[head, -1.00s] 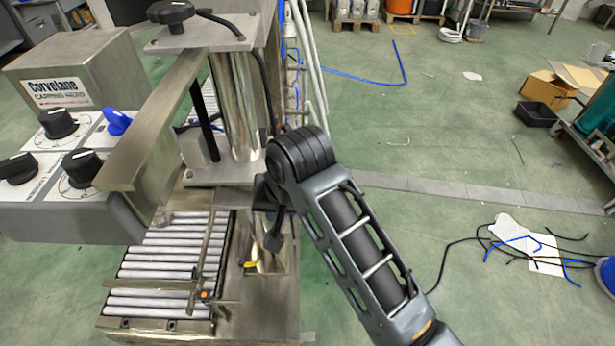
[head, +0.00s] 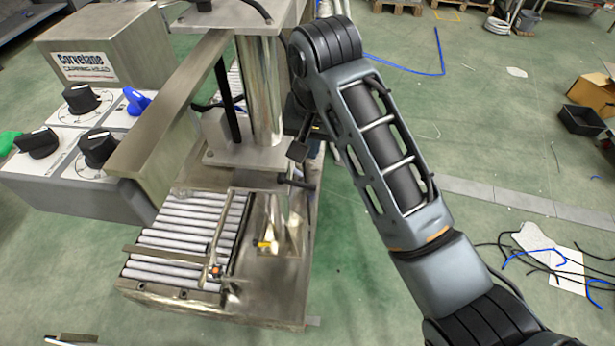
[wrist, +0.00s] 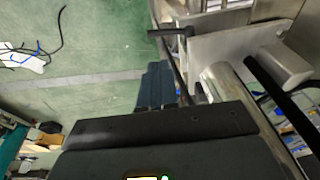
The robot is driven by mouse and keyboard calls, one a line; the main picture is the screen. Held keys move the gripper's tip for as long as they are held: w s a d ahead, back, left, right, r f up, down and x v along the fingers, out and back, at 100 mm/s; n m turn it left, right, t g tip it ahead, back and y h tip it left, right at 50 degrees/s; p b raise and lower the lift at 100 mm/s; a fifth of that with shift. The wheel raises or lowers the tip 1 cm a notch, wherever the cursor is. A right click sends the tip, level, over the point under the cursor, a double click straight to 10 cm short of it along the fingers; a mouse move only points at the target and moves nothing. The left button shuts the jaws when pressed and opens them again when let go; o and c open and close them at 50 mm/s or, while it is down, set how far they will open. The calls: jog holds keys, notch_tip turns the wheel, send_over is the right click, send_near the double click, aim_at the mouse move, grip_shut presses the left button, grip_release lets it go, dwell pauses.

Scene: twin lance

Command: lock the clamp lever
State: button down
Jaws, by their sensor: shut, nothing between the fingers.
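A dark lever with a black crossbar handle (head: 297,181) stands at the right side of the capping machine's steel column. In the wrist view the handle (wrist: 171,32) sits on a thin dark rod, whose lower end passes behind my gripper. My gripper (wrist: 160,82) shows in the wrist view with its dark blue-grey fingers shut and empty. The fingers are close beside the rod; I cannot tell whether they touch it. In the head view my arm hides most of the gripper. I cannot tell the lever's lock state.
A roller conveyor (head: 190,235) lies below the column (head: 262,95). A control box (head: 70,140) with black knobs and a blue knob stands at left. A steel bar (head: 170,115) juts out towards me. Open green floor (head: 380,290) lies at right, with cables farther off.

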aim_at(306, 185)
jog(key=p+x, duration=0.1)
jog(key=x, duration=1.2)
jog(key=shift+f, duration=0.2)
jog(key=shift+w+f, duration=0.1)
jog(key=shift+f, duration=0.05)
